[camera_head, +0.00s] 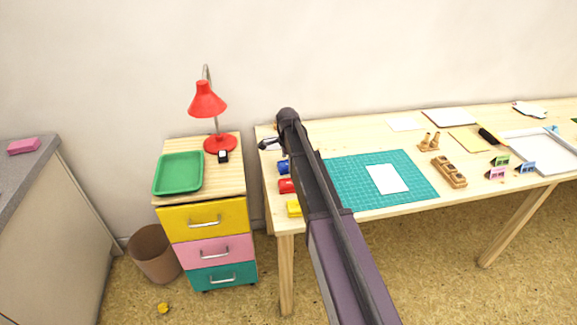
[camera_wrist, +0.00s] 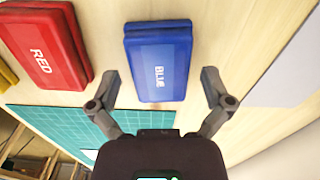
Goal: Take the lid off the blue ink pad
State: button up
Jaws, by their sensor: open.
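The blue ink pad (camera_wrist: 158,62) lies on the wooden table, with the word BLUE on its top face; its lid appears shut. It also shows at the left end of the table in the head view (camera_head: 283,167), partly hidden by my arm. My gripper (camera_wrist: 160,80) is open and empty. Its two fingers stand apart on either side of the near end of the blue ink pad in the wrist view, and I see no contact. In the head view my gripper (camera_head: 268,143) is small, just behind the pad.
A red ink pad (camera_wrist: 46,45) lies beside the blue one, and a yellow ink pad (camera_head: 294,208) lies nearer the table's front edge. A green cutting mat (camera_head: 340,192) with a white card (camera_head: 387,178) lies to the right. Stamps and wooden holders stand farther right.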

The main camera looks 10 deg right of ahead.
jog(key=c, duration=0.7)
jog(key=shift+r, duration=0.2)
notch_tip(320, 180, up, 4)
jog(key=p, duration=0.4)
jog(key=shift+f, duration=0.2)
jog(key=s, duration=1)
jog(key=s+r+p, duration=0.1)
jog(key=s, duration=0.5)
